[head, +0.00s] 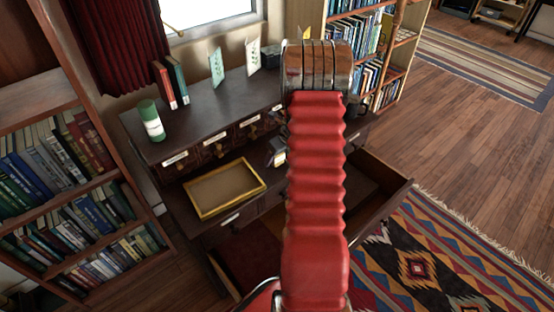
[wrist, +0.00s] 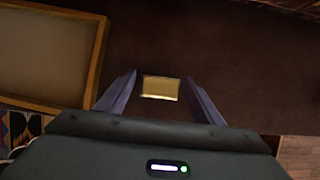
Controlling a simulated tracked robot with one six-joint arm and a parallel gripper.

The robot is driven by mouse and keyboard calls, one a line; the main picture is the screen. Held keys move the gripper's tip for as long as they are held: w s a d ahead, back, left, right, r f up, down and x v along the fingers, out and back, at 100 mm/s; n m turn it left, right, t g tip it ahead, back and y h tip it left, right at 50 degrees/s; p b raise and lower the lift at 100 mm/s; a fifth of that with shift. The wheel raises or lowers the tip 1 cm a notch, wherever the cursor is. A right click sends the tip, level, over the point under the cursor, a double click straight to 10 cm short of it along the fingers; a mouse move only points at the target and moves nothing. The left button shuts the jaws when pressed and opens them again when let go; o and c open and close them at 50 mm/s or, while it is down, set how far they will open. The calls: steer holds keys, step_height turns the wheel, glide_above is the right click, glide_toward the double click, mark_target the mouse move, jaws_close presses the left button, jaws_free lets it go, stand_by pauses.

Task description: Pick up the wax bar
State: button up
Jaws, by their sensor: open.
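A small pale yellow block, which looks like the wax bar (wrist: 160,88), lies on a dark brown surface in the wrist view. My gripper (wrist: 161,75) is open, with one finger to the left of the bar and one to the right. A gap shows between the bar and each finger, and I cannot tell how far above the surface the fingertips are. In the head view my red arm covers the middle, and neither the bar nor my gripper can be made out.
A yellow-rimmed tray (head: 202,212) rests on the dark desk (head: 214,88). A green and white canister (head: 151,121) stands on its upper shelf. An open drawer (head: 394,202) juts out over the patterned rug (head: 420,262). A wood-rimmed box or tray (wrist: 96,62) is left of my gripper.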

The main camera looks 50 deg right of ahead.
stand_by(0.4)
steer(key=c, duration=1.2)
steer(key=shift+o, duration=0.2)
steer(key=shift+r, duration=0.15)
step_height(320, 180, up, 10)
steer(key=shift+f, duration=0.1)
steer(key=o, duration=0.6)
steer(key=c, duration=0.5)
